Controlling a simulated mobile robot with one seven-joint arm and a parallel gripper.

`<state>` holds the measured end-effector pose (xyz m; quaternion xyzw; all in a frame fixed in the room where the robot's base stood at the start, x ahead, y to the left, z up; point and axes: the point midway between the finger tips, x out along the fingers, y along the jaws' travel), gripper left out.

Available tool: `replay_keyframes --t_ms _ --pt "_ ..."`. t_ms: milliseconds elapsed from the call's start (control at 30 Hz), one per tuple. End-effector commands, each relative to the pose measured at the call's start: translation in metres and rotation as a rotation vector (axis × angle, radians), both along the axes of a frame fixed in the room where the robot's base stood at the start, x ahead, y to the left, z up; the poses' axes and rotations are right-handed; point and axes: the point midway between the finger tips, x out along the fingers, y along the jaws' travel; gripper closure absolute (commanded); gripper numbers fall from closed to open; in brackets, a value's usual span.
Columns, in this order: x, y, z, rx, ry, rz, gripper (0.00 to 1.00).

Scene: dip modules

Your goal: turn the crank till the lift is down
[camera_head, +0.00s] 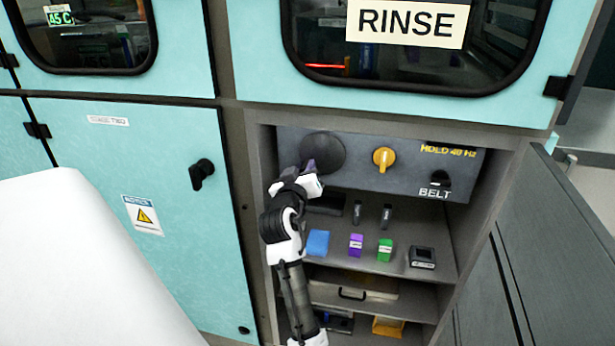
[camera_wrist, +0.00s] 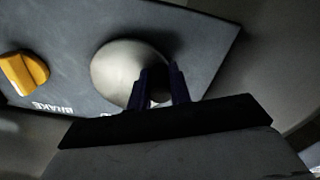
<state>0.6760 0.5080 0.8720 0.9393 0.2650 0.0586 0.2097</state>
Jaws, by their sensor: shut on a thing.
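The crank is a dark round disc (camera_head: 325,148) at the left of a grey panel in the open bay below the RINSE window. My gripper (camera_head: 309,168) is at its lower left edge. In the wrist view the disc (camera_wrist: 112,72) looks pale, and my two dark fingers (camera_wrist: 163,86) reach over its edge, shut on the crank's handle. The handle itself is mostly hidden between the fingers. I cannot pick out the lift with certainty; behind the dark RINSE window (camera_head: 420,68) a red glowing line (camera_head: 325,66) shows.
A yellow knob (camera_head: 383,158) is right of the disc, with a BELT switch (camera_head: 439,178) farther right. Below, a shelf holds a blue block (camera_head: 318,242), a purple box (camera_head: 356,244), a green box (camera_head: 385,249) and a dark device (camera_head: 422,257). An open grey door (camera_head: 540,240) stands right.

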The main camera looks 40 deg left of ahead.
Motion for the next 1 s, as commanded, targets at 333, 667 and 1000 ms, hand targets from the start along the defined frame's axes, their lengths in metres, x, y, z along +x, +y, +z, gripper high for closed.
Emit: replay_keyframes --t_ms 333,667,1000 --pt "-0.0023 0.0032 0.0048 0.089 0.052 0.003 1.00" --pt "-0.0024 0.0033 0.0061 0.098 0.056 0.002 1.00" --pt "-0.0020 0.0029 0.0056 0.097 0.057 0.002 0.59"
